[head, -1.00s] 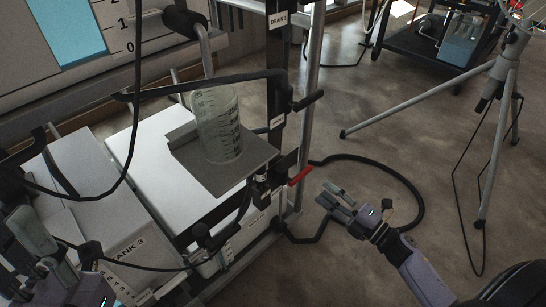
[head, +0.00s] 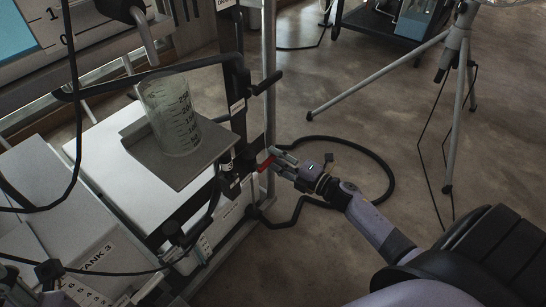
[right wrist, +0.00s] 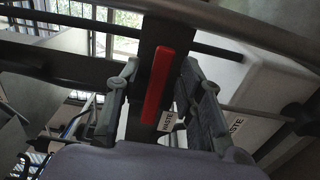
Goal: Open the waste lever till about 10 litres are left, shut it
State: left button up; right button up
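The red lever (head: 267,163) sits on the dark post of the rig, right of the beaker. In the right wrist view the red lever (right wrist: 157,85) stands upright between my two fingers, with "WASTE" labels (right wrist: 168,121) beside it. My right gripper (head: 278,160) is at the lever, its fingers apart on either side; I see gaps and cannot confirm contact. The blue gauge panel (head: 14,32) shows only its low marks, 1 and 0, at the top left; its upper part is out of frame. My left gripper (head: 52,298) is only partly visible at the bottom left edge.
A clear graduated beaker (head: 172,115) stands on a grey plate (head: 195,170). A white tank labelled TANK 3 (head: 98,253) is below. A black hose (head: 380,165) loops on the floor to the right, and a tripod (head: 452,100) stands beyond. Floor between them is open.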

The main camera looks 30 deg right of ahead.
jog(key=shift+w+a, duration=0.2)
jog(key=shift+w, duration=0.25)
dwell(0.3)
grip_shut()
dwell(0.9)
